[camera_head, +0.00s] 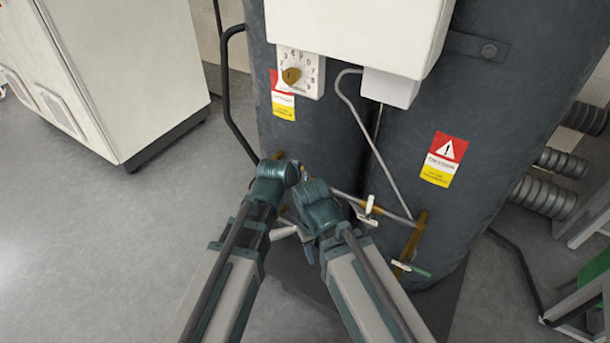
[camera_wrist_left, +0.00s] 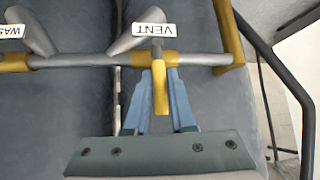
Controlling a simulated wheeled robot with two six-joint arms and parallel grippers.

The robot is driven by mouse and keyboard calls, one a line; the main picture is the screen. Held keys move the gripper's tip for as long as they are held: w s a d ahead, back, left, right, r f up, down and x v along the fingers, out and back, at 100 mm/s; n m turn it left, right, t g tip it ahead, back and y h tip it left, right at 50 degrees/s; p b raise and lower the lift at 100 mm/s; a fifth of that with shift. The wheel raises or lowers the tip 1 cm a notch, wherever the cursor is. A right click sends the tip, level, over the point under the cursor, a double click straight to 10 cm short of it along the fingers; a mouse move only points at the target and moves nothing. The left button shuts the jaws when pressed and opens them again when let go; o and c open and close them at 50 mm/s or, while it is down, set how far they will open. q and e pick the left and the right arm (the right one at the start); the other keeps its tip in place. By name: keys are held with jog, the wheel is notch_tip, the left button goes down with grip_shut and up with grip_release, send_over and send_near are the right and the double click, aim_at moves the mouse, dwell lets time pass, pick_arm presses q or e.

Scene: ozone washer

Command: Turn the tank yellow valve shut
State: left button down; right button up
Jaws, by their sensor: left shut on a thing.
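In the left wrist view the yellow valve handle (camera_wrist_left: 160,92) hangs from a brass fitting on a grey pipe, beside a white tag that reads VENT (camera_wrist_left: 155,30). My left gripper (camera_wrist_left: 160,95) has its two blue fingers on either side of this handle and is shut on it. The view is turned, so the tag reads upside down. In the head view my left and right wrists meet in front of the dark tank (camera_head: 420,100) and hide the handle and my left fingers.
A black bent pipe (camera_head: 226,90) runs down the tank's left side. A white cabinet (camera_head: 130,60) stands left; floor between is clear.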

pick_arm(q)
jog(key=shift+s, duration=0.15)
pick_arm(e)
jog(key=shift+d, duration=0.1)
pick_arm(q)
jog(key=c, duration=0.8)
grip_release()
jog(key=shift+o, duration=0.2)
jog(key=shift+r, duration=0.1)
pick_arm(e)
jog(key=shift+r, duration=0.1)
